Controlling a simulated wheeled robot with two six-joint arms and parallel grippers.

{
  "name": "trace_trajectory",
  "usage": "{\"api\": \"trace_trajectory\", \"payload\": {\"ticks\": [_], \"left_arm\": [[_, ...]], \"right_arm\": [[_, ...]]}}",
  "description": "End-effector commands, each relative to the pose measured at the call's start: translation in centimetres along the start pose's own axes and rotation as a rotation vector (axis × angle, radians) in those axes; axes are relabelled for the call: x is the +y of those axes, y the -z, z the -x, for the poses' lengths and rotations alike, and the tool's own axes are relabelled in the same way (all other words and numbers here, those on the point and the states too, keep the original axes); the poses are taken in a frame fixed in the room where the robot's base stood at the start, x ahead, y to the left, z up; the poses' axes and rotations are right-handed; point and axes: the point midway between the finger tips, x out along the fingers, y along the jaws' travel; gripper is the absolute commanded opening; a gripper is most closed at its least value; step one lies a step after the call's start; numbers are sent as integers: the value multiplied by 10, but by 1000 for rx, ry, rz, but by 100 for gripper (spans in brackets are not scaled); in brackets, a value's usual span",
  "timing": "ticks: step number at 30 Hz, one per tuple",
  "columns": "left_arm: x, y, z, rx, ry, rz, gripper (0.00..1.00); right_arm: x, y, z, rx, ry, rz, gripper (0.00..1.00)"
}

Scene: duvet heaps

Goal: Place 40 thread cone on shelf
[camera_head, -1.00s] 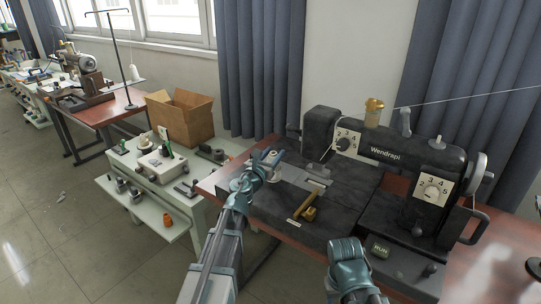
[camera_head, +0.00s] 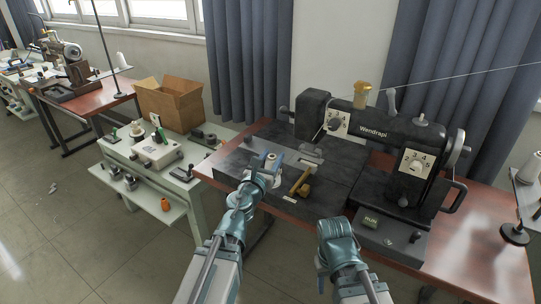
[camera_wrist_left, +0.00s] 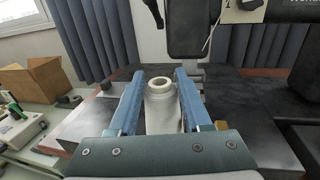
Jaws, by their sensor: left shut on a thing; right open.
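A white thread cone (camera_wrist_left: 163,106) stands upright between the two blue fingers of my left gripper (camera_wrist_left: 161,100), which is shut on it. In the head view this gripper (camera_head: 268,163) is over the dark sewing machine bed, and its own wrist mostly hides the cone. My right gripper (camera_head: 337,232) is open and empty, low in front of the machine. A pale green stand on the left has a lower shelf (camera_head: 150,203), with an orange cone (camera_head: 165,204) and several small dark items on it.
The black sewing machine (camera_head: 375,130) fills the red-brown table, with a brass-coloured tool (camera_head: 300,183) on its bed. A cardboard box (camera_head: 170,103) and a white device (camera_head: 156,152) sit on the stand's top. A white cone (camera_head: 531,168) is on a holder at right. Floor is open at left.

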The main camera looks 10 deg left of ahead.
Motion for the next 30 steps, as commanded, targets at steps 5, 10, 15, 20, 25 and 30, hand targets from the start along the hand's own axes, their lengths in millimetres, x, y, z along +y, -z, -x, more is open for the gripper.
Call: {"api": "trace_trajectory", "payload": {"ticks": [5,10,15,20,25,30], "left_arm": [[0,-5,0,0,0,0,0],[0,-28,0,0,0,0,0],[0,-66,0,0,0,0,0],[0,-101,0,0,0,0,0],[0,-112,0,0,0,0,0],[0,-109,0,0,0,0,0]], "right_arm": [[0,0,5,0,0,0,50],[3,-2,28,0,0,0,50],[6,-4,65,0,0,0,50],[10,-6,100,0,0,-1,50],[11,-6,112,0,0,-1,50],[10,-6,108,0,0,-1,50]]}}
